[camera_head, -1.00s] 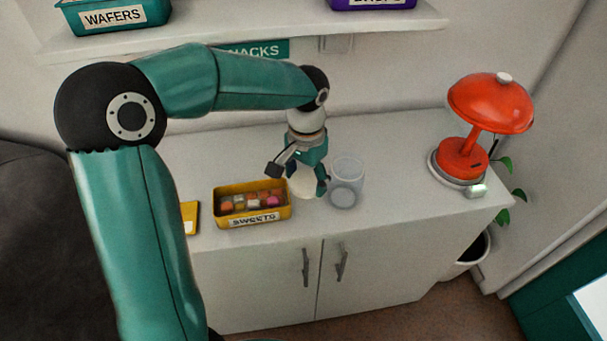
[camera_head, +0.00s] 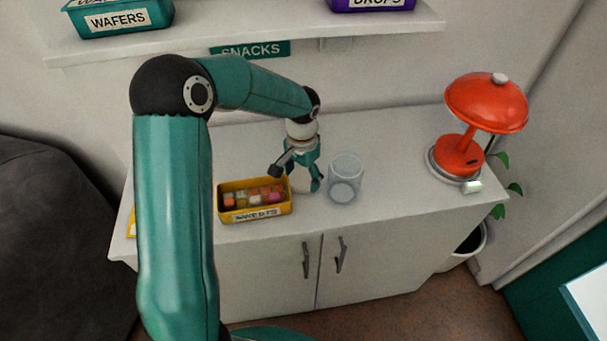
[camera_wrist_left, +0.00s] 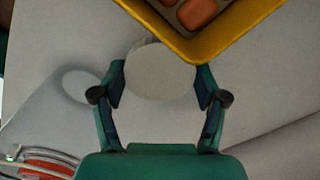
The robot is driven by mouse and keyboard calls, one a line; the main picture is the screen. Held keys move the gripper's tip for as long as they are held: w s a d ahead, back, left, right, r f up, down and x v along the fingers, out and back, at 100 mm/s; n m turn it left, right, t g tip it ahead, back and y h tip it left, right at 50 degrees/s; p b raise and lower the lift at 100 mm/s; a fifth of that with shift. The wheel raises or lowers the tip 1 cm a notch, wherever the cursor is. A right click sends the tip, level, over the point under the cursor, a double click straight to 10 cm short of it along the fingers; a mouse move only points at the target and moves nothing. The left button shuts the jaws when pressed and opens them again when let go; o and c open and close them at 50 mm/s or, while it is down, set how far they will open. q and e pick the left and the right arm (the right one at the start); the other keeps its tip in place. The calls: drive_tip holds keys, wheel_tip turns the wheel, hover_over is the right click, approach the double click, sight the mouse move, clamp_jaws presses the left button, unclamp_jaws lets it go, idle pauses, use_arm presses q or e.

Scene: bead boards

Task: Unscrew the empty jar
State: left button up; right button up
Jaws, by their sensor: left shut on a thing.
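The clear, empty jar (camera_head: 345,180) stands upright on the white cabinet top, and no lid shows on its mouth. My left gripper (camera_head: 308,184) is just left of the jar and right of the sweets box, pointing down. In the left wrist view its fingers (camera_wrist_left: 160,88) are shut on a round white lid (camera_wrist_left: 160,70), held by its sides. In the head view the lid is largely hidden by the fingers. Whether the lid touches the cabinet top cannot be told. My right gripper is not in view.
A yellow box of sweets (camera_head: 225,210) stands close left of the gripper; its rim shows near the lid in the wrist view. A red lamp (camera_head: 487,100) stands at the right end. Between jar and lamp the white cabinet top (camera_head: 405,165) is clear.

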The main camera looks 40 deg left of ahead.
use_arm(q)
drive_tip(key=o, duration=0.8)
drive_tip(key=shift+f, duration=0.15)
drive_tip(key=o, duration=0.5)
